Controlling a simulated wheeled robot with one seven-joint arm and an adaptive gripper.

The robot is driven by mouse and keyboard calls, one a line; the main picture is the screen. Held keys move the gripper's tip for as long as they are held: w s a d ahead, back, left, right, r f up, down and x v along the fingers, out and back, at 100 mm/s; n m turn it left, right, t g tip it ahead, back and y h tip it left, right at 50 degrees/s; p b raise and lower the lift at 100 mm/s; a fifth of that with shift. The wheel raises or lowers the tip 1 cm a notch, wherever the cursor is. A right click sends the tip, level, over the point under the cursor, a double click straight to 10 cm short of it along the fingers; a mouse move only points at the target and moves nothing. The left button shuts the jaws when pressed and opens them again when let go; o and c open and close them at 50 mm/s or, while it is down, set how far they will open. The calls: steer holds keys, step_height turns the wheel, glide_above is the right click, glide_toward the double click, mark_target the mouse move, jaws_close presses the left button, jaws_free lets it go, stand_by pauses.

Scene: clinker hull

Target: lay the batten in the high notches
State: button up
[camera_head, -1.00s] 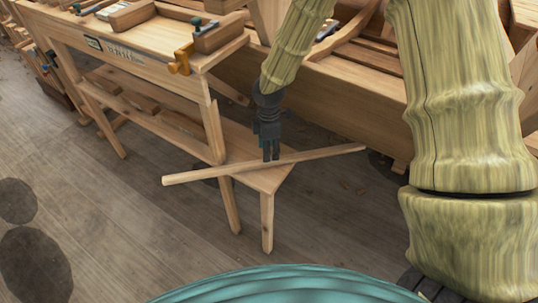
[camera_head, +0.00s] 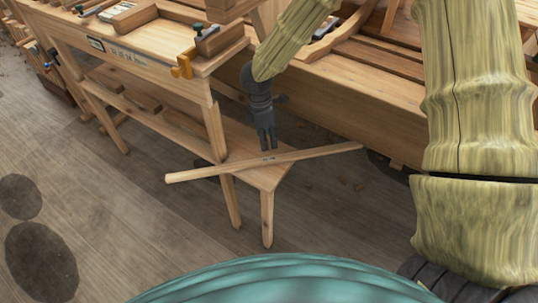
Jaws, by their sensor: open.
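The batten (camera_head: 215,172) is a long pale wooden strip. It lies across the end of the low shelf (camera_head: 268,174) of the workbench, with both ends sticking out past the shelf. My gripper (camera_head: 268,149) is dark and points down just above the middle of the batten. It is open and appears empty, with a small gap between its fingertips and the wood. Small dark marks show on the batten below the fingers. I cannot make out the high notches in this view.
The planked wooden hull (camera_head: 330,100) stands close behind the batten's right end. Bare floor (camera_head: 120,220) lies in front on the left. My arm covers the right side.

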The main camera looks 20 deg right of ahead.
glide_above(269, 159)
steer(key=f, duration=0.5)
steer(key=shift+w+a+f, duration=0.1)
steer(key=shift+w+f, duration=0.15)
steer(key=shift+f, duration=0.05)
steer(key=shift+s+a+f, duration=0.1)
steer(key=shift+s+f, duration=0.1)
steer(key=shift+f, duration=2.5)
steer(key=shift+c, duration=0.2)
jaws_close()
steer(key=shift+r+p, duration=0.15)
steer(key=shift+p, duration=0.15)
